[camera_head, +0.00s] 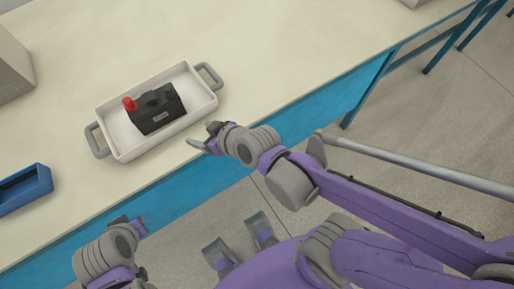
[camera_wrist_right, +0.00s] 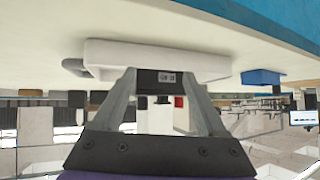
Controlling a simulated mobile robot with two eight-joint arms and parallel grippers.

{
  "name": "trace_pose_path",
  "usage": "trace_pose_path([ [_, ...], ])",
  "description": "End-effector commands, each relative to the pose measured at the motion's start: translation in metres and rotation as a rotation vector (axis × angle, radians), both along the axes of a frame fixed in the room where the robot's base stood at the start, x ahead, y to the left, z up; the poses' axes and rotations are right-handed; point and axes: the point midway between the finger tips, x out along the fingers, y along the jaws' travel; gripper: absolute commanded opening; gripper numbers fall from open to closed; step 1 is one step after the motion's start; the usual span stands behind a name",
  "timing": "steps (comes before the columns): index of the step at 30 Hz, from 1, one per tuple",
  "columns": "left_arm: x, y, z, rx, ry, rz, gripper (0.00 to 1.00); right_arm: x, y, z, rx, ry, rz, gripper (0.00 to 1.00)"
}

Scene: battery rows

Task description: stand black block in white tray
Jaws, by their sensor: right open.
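The black block (camera_head: 157,110) sits in the white tray (camera_head: 118,144), with its labelled side facing my body and a red cap on its top at the left end. In the right wrist view, which looks upside down, the block (camera_wrist_right: 168,88) shows between the fingers and beyond them, with the tray (camera_wrist_right: 110,58) around its base. My right gripper (camera_head: 203,137) is open and empty, just outside the tray's near right side, apart from the block. My left gripper (camera_head: 130,224) is low at the table's front edge; its jaw opening is unclear.
A blue open box (camera_head: 38,187) lies at the left of the table (camera_head: 290,62). A grey box (camera_head: 12,68) stands at the far left. The tray has grey handles at both ends.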

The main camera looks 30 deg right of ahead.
Motion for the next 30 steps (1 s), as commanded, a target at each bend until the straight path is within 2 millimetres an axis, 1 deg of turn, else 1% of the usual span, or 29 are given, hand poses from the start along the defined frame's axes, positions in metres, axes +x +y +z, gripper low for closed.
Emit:
trace_pose_path([
  [1,0.000,0.000,0.000,0.000,0.000,0.000,0.00,-0.022,-0.024,-0.011,-0.036,0.103,-0.051,0.75],
  [3,0.000,0.000,0.000,0.000,0.000,0.000,0.00,-0.050,-0.052,-0.024,-0.079,0.232,-0.124,0.75],
  [6,0.000,0.000,0.000,0.000,0.000,0.000,0.00,-0.083,-0.082,-0.034,-0.125,0.363,-0.221,0.75],
  [9,0.000,0.000,0.000,0.000,0.000,0.000,0.00,-0.101,-0.098,-0.039,-0.152,0.433,-0.281,0.75],
  [13,0.000,0.000,0.000,0.000,0.000,0.000,0.00,-0.108,-0.103,-0.040,-0.162,0.457,-0.304,0.75],
  [30,0.000,0.000,0.000,0.000,0.000,0.000,0.00,-0.107,-0.102,-0.040,-0.161,0.453,-0.298,0.75],
])
